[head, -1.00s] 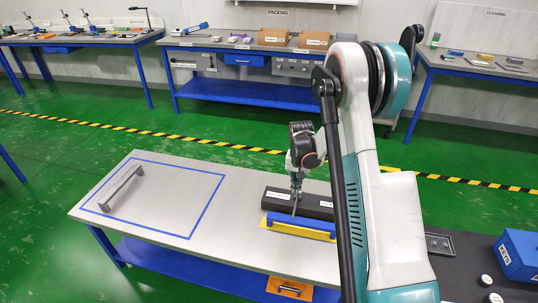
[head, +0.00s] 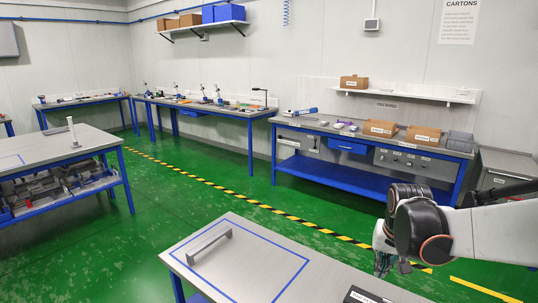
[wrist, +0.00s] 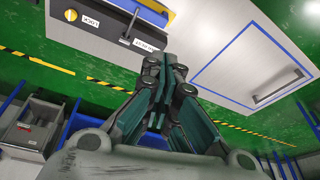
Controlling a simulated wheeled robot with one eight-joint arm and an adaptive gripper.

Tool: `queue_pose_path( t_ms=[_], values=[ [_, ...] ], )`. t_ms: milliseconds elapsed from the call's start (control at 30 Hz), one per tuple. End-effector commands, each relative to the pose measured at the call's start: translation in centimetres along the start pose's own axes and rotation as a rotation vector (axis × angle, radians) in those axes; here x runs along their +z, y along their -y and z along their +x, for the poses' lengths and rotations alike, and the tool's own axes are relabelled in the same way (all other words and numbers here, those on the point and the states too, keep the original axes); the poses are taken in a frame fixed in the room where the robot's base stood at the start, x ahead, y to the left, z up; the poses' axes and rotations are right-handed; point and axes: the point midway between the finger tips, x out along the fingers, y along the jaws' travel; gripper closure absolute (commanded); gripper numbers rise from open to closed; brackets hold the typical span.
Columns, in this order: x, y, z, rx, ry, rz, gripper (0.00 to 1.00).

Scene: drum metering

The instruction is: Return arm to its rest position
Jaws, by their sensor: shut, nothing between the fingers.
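My gripper (head: 385,264) hangs at the right of the head view, above the floor beyond the near table's back edge. In the wrist view its fingers (wrist: 168,62) are closed together with nothing between them. The near table (head: 225,235) carries a blue outline, with a grey bar handle (head: 208,244) lying inside it. A black labelled block (head: 362,297) shows only at the bottom edge of the head view. The wrist view shows the labelled block (wrist: 108,30) apart from the fingers, with a yellow part beside it.
A packing bench (head: 330,130) with cartons stands behind, below a wall shelf (head: 410,92). A bench with trays (head: 60,150) stands at the left. Green floor (head: 200,180) with a striped yellow-black line lies open between the benches.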

Motion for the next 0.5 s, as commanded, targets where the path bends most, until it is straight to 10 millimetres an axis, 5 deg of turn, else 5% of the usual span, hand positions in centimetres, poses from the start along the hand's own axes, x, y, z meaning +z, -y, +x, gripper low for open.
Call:
queue_pose_path(
  t_ms=[200, 500],
  values=[
    [4.1, 1.2, -5.1, -0.027, -0.069, -0.080, 1.00],
    [10.3, 2.0, -9.8, -0.063, -0.165, -0.186, 1.00]
  ],
)
